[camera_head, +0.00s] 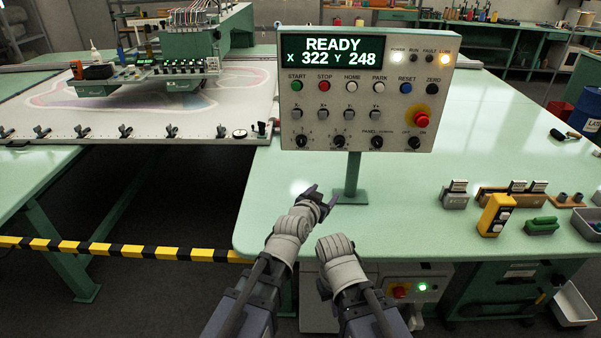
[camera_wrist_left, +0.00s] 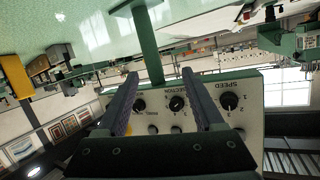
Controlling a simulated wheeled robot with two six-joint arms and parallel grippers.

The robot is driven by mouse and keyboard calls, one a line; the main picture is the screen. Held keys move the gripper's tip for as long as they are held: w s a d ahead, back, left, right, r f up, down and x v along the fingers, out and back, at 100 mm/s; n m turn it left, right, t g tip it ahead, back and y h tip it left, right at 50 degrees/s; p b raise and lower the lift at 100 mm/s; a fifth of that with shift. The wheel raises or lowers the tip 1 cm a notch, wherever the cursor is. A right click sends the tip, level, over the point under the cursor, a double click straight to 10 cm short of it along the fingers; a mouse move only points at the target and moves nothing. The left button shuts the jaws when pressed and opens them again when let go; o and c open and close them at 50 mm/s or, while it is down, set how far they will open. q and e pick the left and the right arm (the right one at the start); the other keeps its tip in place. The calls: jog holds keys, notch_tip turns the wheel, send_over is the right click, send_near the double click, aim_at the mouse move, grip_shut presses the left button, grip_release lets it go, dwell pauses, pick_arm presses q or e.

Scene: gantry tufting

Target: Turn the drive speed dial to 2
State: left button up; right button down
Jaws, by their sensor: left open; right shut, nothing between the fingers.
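The grey control panel (camera_head: 362,88) stands on a green post and its screen reads READY. The speed dial (camera_head: 302,141) is the leftmost black knob in its bottom row. In the left wrist view, upside down, the speed dial (camera_wrist_left: 228,101) is at the right, marked 1, 2, 3; its pointer is too small to read surely. My left gripper (camera_head: 324,193) is open and empty, below the panel and apart from it. Its fingers (camera_wrist_left: 160,82) have the section dial (camera_wrist_left: 177,103) between them in view, not gripped. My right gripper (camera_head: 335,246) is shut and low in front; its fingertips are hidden.
The green table (camera_head: 430,170) is clear around the panel's post (camera_head: 352,175). The tufting bed (camera_head: 130,110) is at the left. A red stop button (camera_head: 421,120) is on the panel's right.

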pick_arm(q)
jog(key=w+a+r+n+t+b, duration=0.1)
jog(key=w+a+t+b, duration=0.2)
jog(key=t+b, duration=0.1)
jog(key=n+t+y+b, duration=0.2)
jog(key=t+y+b, duration=0.2)
send_near(301, 145)
jog(key=shift+t, duration=0.3)
jog(key=p+x, duration=0.3)
jog(key=x, duration=0.5)
jog(key=shift+w+f, duration=0.1)
jog(key=shift+w, duration=0.2)
pick_arm(e)
notch_tip(301, 145, down, 7)
jog(key=shift+w, duration=0.2)
pick_arm(q)
grip_shut()
